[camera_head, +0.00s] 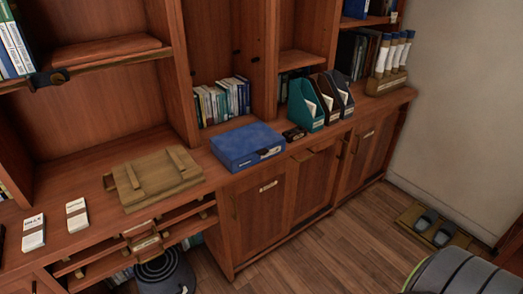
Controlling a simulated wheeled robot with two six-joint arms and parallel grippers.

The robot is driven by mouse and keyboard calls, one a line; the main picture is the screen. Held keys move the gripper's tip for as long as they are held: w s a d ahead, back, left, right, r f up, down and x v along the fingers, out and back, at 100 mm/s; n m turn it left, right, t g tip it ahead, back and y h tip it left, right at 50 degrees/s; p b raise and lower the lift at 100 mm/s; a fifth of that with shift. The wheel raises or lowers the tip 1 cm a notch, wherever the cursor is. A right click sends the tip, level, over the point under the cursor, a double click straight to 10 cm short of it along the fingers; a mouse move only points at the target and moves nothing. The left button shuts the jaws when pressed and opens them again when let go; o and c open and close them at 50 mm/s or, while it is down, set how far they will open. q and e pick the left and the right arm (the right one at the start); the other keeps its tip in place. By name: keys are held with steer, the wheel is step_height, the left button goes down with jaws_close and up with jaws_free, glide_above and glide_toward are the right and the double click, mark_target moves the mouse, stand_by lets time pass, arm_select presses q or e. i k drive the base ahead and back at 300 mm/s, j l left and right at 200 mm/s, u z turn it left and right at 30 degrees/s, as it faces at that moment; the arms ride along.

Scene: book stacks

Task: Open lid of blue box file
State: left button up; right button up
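The blue box file (247,144) lies flat on the wooden counter near the middle of the view. Its lid looks shut. A small pale label and a dark fitting show on its front face, which is turned toward the lower right. Neither of my grippers shows in this view, and nothing is seen touching the box file.
A tan folder or case (158,178) lies left of the box file. A small dark object (294,134) and upright magazine files (305,104) stand to its right. Books (222,101) fill the cubby behind. Cabinet doors (262,211) are below; the wooden floor (330,258) in front is partly clear.

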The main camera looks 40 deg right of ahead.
mark_target(236, 145)
steer(key=z, duration=0.6)
steer(key=i+z, duration=0.2)
steer(key=z, duration=0.2)
steer(key=i+z, duration=0.15)
steer(key=z, duration=0.2)
steer(key=i+z, duration=0.2)
steer(key=z, duration=0.2)
